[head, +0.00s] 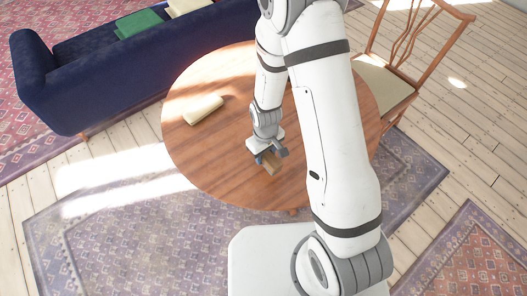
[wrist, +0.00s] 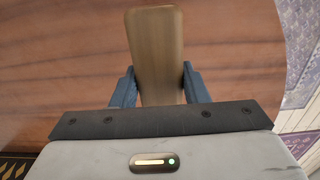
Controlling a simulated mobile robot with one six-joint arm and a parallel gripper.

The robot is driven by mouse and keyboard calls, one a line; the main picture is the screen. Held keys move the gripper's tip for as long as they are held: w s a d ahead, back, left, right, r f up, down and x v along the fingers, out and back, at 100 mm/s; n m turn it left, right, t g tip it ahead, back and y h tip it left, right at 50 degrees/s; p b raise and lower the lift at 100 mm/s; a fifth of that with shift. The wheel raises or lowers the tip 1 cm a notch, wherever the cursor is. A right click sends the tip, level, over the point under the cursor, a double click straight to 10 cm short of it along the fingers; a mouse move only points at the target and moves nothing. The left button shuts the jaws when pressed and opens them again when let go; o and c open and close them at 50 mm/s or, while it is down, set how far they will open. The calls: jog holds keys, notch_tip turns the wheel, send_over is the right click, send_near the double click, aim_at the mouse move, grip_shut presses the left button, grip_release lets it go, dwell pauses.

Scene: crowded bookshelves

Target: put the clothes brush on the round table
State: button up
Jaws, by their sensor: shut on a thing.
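The clothes brush (wrist: 155,50) shows in the wrist view as a light-brown wooden block between the two blue fingers. My gripper (wrist: 158,88) is shut on it. In the head view my gripper (head: 268,157) is over the near part of the round table (head: 215,165), with the brush (head: 271,166) below the fingers. The brush is over the tabletop; I cannot tell whether it touches it. Its bristles are not visible. The brown tabletop (wrist: 60,60) also fills most of the wrist view.
A cream rolled object (head: 203,110) lies on the table's left side. A blue sofa (head: 110,65) stands behind at left, and a wooden chair (head: 385,85) stands at right. Patterned rugs (head: 130,245) cover the floor.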

jog(key=shift+f, duration=2.25)
jog(key=shift+s, duration=0.1)
jog(key=shift+f, duration=0.15)
jog(key=o, duration=1)
jog(key=shift+o, duration=0.2)
